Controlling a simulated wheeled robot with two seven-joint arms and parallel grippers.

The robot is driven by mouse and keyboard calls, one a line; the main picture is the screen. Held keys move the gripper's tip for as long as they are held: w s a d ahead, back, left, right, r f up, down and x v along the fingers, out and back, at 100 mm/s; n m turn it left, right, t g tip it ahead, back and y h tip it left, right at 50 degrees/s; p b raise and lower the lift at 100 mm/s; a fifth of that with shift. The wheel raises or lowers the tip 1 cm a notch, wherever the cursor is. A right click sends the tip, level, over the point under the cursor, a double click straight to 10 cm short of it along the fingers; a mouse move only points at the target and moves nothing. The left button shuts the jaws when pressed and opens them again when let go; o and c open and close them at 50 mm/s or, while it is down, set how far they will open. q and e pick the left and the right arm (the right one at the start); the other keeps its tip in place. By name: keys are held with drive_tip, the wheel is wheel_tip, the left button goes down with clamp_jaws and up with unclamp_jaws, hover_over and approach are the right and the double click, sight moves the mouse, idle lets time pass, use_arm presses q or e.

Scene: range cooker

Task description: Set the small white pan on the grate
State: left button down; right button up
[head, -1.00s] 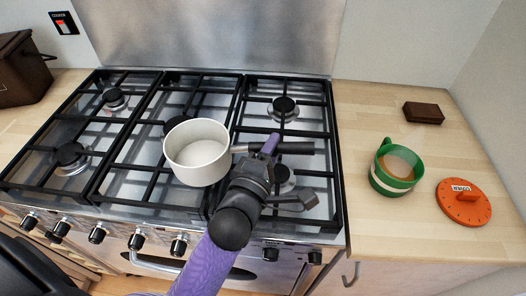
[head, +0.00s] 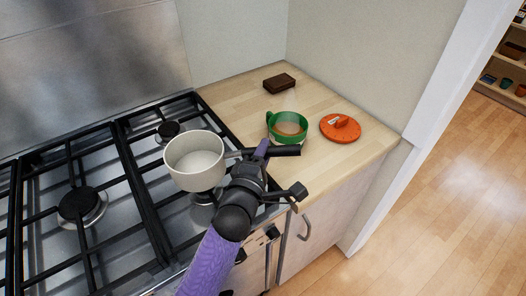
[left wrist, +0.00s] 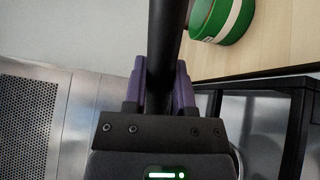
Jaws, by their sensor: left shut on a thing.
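The small white pan (head: 195,162) is upright and empty, over the right-hand section of the black grate (head: 142,190). It looks held above the bars, but I cannot tell the gap exactly. My left gripper (head: 262,152) is shut on the pan's dark handle (head: 284,151), to the right of the bowl. In the left wrist view the handle (left wrist: 164,40) runs between the purple fingers of my left gripper (left wrist: 160,88). The pan's bowl is out of that view. The burner below is partly hidden by the pan and my arm. My right gripper is not in view.
On the wooden counter (head: 330,107) right of the cooker stand a green cup (head: 288,128), an orange lid-like disc (head: 340,128) and a dark brown block (head: 279,83). A wall rises behind. Open wooden floor lies at the right.

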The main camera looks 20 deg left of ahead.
use_arm(q)
wheel_tip(320, 180, down, 3)
drive_tip(key=shift+r+b, duration=0.1)
drive_tip(key=shift+b, duration=0.7)
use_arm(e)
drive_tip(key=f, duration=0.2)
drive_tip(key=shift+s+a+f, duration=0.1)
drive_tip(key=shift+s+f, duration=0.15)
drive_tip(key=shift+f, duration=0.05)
use_arm(q)
drive_tip(key=shift+f+b, duration=0.4)
drive_tip(key=shift+f, duration=0.15)
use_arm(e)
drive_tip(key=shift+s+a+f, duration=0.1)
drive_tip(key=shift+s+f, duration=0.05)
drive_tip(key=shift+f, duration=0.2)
use_arm(q)
drive_tip(key=shift+f, duration=0.1)
drive_tip(key=shift+c, duration=1.8)
unclamp_jaws()
drive_tip(key=shift+s, duration=0.15)
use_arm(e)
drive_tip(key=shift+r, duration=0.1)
